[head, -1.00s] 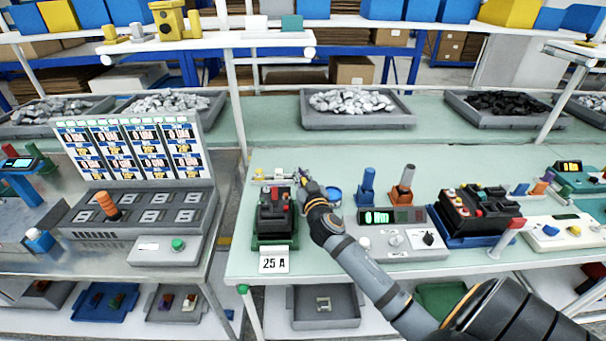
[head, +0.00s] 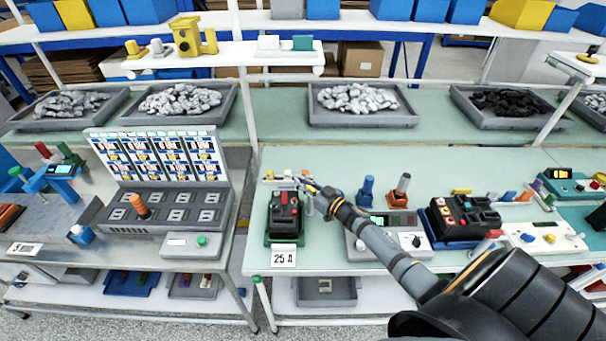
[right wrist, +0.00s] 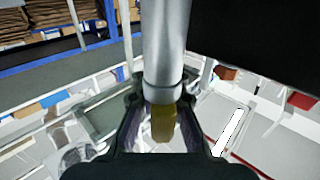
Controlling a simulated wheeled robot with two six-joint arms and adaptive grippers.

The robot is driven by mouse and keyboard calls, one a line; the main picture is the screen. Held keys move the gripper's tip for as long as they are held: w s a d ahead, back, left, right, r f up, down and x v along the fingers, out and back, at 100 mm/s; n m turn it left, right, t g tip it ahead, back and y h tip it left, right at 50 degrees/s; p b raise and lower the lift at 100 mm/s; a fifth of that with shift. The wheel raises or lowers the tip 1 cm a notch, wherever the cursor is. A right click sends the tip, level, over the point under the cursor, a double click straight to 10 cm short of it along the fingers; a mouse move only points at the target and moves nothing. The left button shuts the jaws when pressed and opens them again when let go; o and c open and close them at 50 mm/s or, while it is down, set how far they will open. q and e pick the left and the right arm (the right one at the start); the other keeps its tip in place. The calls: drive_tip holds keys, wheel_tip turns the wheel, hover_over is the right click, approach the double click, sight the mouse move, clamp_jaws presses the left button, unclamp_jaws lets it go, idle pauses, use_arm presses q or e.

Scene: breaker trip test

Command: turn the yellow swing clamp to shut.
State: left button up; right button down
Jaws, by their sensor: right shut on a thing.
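The black breaker with red parts (head: 286,208) sits in a green fixture (head: 271,238) behind a "25 A" tag. My right gripper (head: 312,187) is at the breaker's back right corner. In the right wrist view, its fingers (right wrist: 162,128) are closed around a dull yellow piece (right wrist: 163,122), which I take to be the swing clamp. A grey cylinder (right wrist: 163,50) adjoins that piece. The clamp's angle over the breaker is too small to tell in the head view. My left gripper is not in view.
A meter box (head: 390,240) stands right of the fixture, with blue (head: 367,190) and orange-handled (head: 400,188) tools behind it. A red-and-black unit (head: 462,218) stands further right. A slotted panel (head: 165,212) is on the left bench.

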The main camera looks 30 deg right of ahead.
drive_tip(key=shift+a+r+n+y, duration=0.1)
drive_tip(key=shift+n+y, duration=0.4)
drive_tip(key=shift+y, duration=0.3)
drive_tip(key=shift+a+n+g+y+b, duration=0.15)
drive_tip(key=shift+n+g+y+b, duration=0.25)
drive_tip(key=shift+y, duration=0.3)
drive_tip(key=n+g+y+b, duration=0.1)
drive_tip(key=b, duration=0.1)
drive_tip(key=n+g+y+b, duration=0.1)
drive_tip(key=y+b, duration=0.1)
drive_tip(key=b, duration=0.1)
drive_tip(key=s+a+n+g+y+b, duration=0.1)
drive_tip(key=y+b, duration=0.1)
drive_tip(key=b, duration=0.1)
drive_tip(key=shift+a+n+g, duration=0.1)
drive_tip(key=shift+n+g, duration=0.2)
drive_tip(key=shift+n, duration=0.1)
drive_tip(key=c, duration=1.5)
unclamp_jaws()
drive_tip(key=shift+s, duration=0.1)
